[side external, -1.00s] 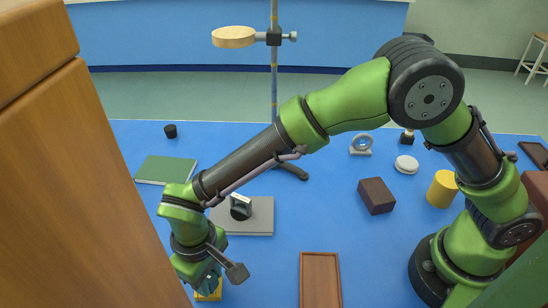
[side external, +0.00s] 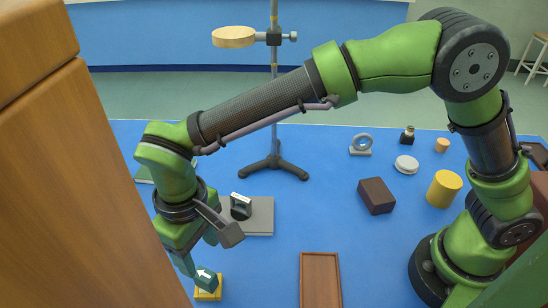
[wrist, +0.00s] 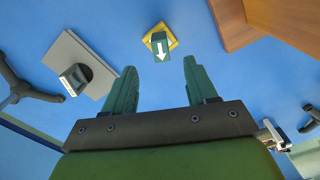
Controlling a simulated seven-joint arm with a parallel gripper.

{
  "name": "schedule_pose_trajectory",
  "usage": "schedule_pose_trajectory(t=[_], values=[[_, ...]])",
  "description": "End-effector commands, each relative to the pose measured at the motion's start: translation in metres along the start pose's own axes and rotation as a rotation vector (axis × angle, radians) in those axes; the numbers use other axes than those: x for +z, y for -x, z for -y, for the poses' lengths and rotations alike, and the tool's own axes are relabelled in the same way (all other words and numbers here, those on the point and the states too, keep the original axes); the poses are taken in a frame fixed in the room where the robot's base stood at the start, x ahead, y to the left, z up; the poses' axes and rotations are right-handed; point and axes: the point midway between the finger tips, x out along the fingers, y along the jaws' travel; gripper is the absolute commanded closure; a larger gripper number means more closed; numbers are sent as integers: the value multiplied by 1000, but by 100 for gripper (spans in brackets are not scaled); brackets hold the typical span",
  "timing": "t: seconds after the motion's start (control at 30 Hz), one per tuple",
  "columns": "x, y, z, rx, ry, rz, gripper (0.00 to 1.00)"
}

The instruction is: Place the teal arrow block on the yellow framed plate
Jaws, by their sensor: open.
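The teal arrow block (side external: 206,279), with a white arrow on its face, rests on the yellow framed plate (side external: 208,296) at the bottom left of the side view. In the wrist view the block (wrist: 160,48) sits over the plate (wrist: 174,42), whose yellow edges show around it. My gripper (side external: 187,264) is open and empty, raised to the upper left of the block in the side view. In the wrist view its two teal fingers (wrist: 160,66) are spread apart, with the block beyond their tips. The block's underside is hidden.
A brown tray (side external: 320,280) is to the right. A ring stand (side external: 274,165) stands farther back. A wooden cabinet (side external: 90,180) fills the left. Blue bench between plate and tray is clear.

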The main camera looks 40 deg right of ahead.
Motion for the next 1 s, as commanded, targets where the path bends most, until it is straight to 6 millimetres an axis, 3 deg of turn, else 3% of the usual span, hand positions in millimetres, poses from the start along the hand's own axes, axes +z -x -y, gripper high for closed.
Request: schedule_pose_trajectory(t=[0.23, 0.33, 0.47, 0.57, 0.8, 1.0], values=[[0, 29, -2, -2, -3, -3, 43], [0, 42, -18, -16, -29, -20, 43], [6, 73, -66, -59, -111, -78, 43], [22, 98, -114, -99, -197, -146, 43], [87, 135, -210, -163, -413, -334, 43], [149, 137, -258, -178, -585, -503, 43]])
